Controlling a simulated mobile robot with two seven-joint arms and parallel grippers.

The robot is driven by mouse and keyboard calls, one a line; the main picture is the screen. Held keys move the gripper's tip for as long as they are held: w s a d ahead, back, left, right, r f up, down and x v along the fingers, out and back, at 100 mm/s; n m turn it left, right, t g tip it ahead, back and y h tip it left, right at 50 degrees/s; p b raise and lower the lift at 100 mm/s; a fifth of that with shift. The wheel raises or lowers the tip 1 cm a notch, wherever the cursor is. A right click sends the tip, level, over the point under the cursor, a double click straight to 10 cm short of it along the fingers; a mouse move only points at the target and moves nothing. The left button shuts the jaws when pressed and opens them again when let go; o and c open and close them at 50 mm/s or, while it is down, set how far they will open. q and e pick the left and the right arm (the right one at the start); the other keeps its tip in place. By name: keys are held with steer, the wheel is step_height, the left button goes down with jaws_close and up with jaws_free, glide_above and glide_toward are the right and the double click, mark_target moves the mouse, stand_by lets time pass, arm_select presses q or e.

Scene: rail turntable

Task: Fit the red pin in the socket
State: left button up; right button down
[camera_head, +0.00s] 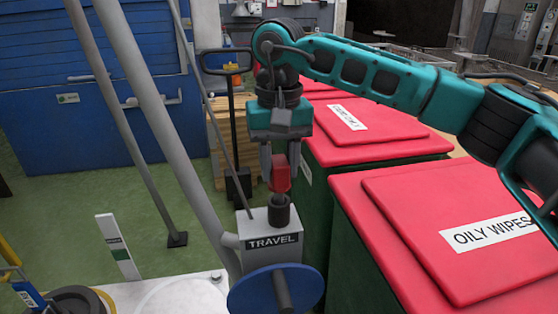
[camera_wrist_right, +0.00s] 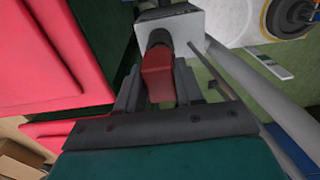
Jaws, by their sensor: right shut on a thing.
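The red pin (camera_head: 280,174) is upright between the fingers of my right gripper (camera_head: 280,170), which is shut on it. Its lower end meets a dark round socket (camera_head: 279,212) on top of the grey box labelled TRAVEL (camera_head: 273,242). In the right wrist view, the red pin (camera_wrist_right: 158,76) sits between the gripper fingers (camera_wrist_right: 157,88), with the dark socket (camera_wrist_right: 159,38) right beyond it on the box (camera_wrist_right: 185,28). I cannot tell how deep the pin sits in the socket. My left gripper is not in view.
A blue handwheel (camera_head: 262,293) is on the box's front. A thick grey pole (camera_head: 165,130) rises just left of the box. Green bins with red lids, one labelled OILY WIPES (camera_head: 440,215), stand close on the right. Green floor (camera_head: 150,205) is open at the left.

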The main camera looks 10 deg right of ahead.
mark_target(279, 179)
steer(key=shift+f+b, duration=0.95)
steer(key=shift+f, duration=0.55)
steer(key=c, duration=0.6)
jaws_free()
steer(key=shift+c, duration=0.2)
step_height(279, 179, up, 13)
steer(key=shift+f+p, duration=0.1)
steer(key=shift+p, duration=0.4)
